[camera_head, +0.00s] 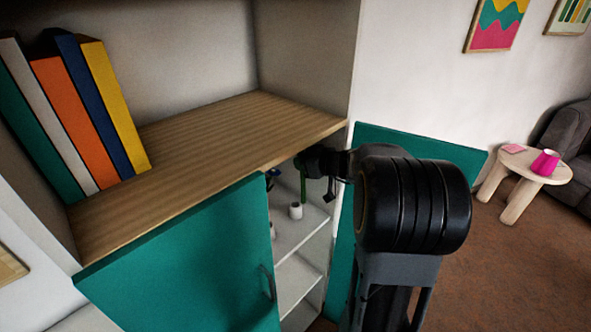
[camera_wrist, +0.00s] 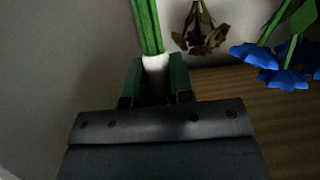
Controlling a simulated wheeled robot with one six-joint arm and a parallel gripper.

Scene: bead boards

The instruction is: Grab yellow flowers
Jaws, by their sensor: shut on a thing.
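My gripper (camera_wrist: 156,78) is shut on a white, rounded piece (camera_wrist: 156,63) between its two fingers. A bundle of green stems (camera_wrist: 148,25) runs from that piece out of the top of the wrist view. The flower heads on these stems are out of frame, so I cannot tell if they are yellow. In the head view my gripper (camera_head: 312,165) is at the cupboard opening below the wooden top, partly hidden by my arm. A green stem (camera_head: 303,190) shows just below it.
Blue flowers (camera_wrist: 282,70) and a brown, withered flower (camera_wrist: 200,38) are close to the right of the held stems. A small white pot (camera_head: 295,211) stands on the white shelf (camera_head: 302,235). A teal door (camera_head: 190,265) stands open at left. Books (camera_head: 85,110) stand on the wooden top (camera_head: 215,135).

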